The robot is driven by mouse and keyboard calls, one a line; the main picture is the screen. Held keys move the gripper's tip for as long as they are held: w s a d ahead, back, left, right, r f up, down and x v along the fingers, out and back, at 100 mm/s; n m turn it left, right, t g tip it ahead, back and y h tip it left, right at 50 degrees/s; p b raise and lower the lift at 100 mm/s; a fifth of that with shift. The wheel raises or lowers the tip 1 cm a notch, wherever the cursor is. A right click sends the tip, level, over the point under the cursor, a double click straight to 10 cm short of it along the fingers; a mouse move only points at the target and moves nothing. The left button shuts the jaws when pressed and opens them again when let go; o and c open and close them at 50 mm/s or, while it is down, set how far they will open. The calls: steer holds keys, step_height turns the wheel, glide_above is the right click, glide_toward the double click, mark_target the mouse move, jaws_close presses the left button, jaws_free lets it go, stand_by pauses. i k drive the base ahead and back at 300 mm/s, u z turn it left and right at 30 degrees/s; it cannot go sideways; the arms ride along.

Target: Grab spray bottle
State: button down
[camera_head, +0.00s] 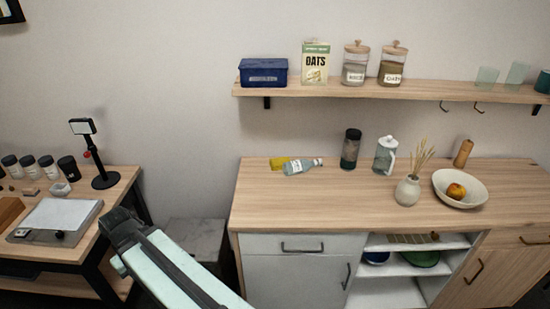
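No bottle in view plainly shows a spray head. A pale blue, clear bottle (302,167) with a whitish end lies on its side on the wooden counter, its narrow end to the right. A clear container (386,157) with a white top and white handle stands upright farther right; I cannot tell if it is a jug or a spray bottle. My mint and black arm rises from the bottom edge to a dark joint at lower left, apart from the counter. No gripper fingers show in this view.
A yellow item (280,163) lies against the lying bottle. A dark jar (351,149), a vase (407,190) with dried stems and a fruit bowl (460,188) stand on the counter (290,207). A wall shelf (430,93) hangs above. The counter's front left is clear.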

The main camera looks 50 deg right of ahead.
mark_target(301, 166)
steer(key=z, duration=1.25)
steer(key=k, duration=0.4)
steer(key=u, duration=0.45)
steer(key=i, duration=0.85)
steer(key=u, duration=0.85)
steer(key=i, duration=0.5)
steer(key=z, duration=0.1)
